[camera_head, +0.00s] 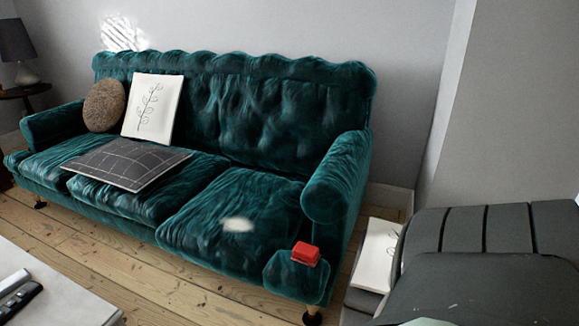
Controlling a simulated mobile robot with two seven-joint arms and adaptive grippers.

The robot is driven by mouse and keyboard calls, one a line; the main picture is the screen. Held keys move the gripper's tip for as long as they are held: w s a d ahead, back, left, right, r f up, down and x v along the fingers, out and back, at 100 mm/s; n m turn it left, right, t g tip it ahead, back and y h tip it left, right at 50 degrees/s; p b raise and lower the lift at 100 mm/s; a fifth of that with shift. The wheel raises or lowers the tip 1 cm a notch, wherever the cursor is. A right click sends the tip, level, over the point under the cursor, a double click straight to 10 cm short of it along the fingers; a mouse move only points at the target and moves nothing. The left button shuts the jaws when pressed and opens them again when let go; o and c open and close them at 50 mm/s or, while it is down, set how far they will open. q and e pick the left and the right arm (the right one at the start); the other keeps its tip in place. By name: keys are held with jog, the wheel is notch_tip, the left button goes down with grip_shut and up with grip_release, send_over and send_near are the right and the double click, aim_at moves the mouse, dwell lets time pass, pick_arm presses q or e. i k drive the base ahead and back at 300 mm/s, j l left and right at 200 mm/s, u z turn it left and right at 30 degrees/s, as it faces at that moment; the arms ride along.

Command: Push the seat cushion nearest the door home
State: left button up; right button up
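A teal velvet sofa (280,100) stands against the wall in the head view. Its seat has a right cushion (210,215), a middle cushion (130,205) and a left cushion (40,165). The right cushion lies beside the right armrest (335,180), and a dark line shows between its rear edge and the backrest. I cannot tell how far forward it sits. A small pale patch (237,225) shows on it. No door is in view, so I cannot tell which cushion is nearest to it. Neither gripper is in view.
A dark checked flat cushion (125,163) lies across the seat. A white pillow (152,107) and a round brown pillow (104,106) lean behind it. A red block (305,253) is by the right armrest's front. A pale table (55,295) is lower left; bare floorboards (140,260) lie between.

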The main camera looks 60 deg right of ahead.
aim_at(244, 226)
jog(key=z, duration=1.45)
